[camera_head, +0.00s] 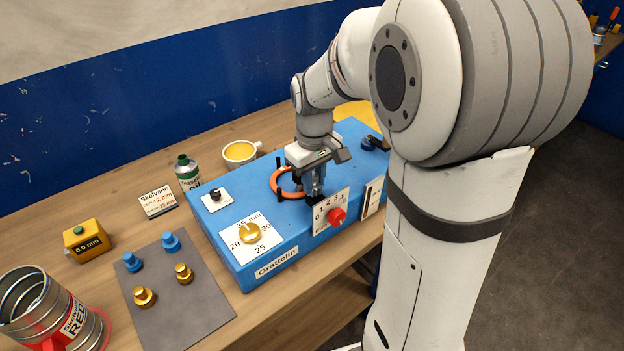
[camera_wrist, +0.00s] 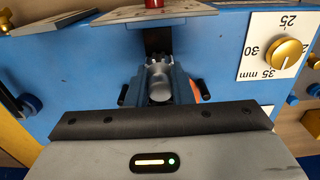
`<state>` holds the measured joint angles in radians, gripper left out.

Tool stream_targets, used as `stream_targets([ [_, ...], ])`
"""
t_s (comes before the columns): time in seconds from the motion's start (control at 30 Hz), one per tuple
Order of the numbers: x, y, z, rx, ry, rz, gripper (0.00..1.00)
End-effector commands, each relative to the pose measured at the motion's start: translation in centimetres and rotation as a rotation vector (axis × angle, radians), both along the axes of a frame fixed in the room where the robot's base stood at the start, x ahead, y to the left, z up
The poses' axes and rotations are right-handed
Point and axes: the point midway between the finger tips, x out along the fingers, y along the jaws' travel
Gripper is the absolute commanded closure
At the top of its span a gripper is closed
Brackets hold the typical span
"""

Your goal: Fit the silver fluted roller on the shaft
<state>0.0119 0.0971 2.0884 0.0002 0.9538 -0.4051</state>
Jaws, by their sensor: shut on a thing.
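The silver fluted roller (camera_wrist: 160,82) shows in the wrist view just beyond my gripper's palm, its rounded end towards the camera. My gripper (camera_head: 315,190) is shut on it, low over the front part of the blue machine (camera_head: 215,225). In the head view the roller is mostly hidden by the gripper, and I cannot make it out clearly. The shaft is not clearly visible in either view, so I cannot tell whether the roller is on it. An orange ring (camera_head: 276,186) lies on the machine's top just left of the gripper.
A red knob (camera_head: 337,216) is close in front of the gripper; a gold knob (camera_head: 250,232) is further left. A cup (camera_head: 240,152), a bottle (camera_head: 187,173) and a yellow gauge block (camera_head: 87,241) stand on the bench.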

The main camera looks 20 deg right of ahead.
Motion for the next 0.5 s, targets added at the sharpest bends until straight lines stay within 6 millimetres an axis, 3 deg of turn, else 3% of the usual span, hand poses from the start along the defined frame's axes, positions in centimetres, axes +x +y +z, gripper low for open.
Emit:
stream_targets([
  [0.13,-0.07,-0.01,-0.11,0.000,0.003,0.000,1.00],
  [0.17,-0.07,-0.01,-0.12,0.000,0.003,0.000,0.78],
  [0.43,-0.06,-0.01,-0.09,0.000,0.003,0.000,0.56],
  [0.5,-0.06,-0.02,-0.08,0.000,0.002,0.000,0.54],
])
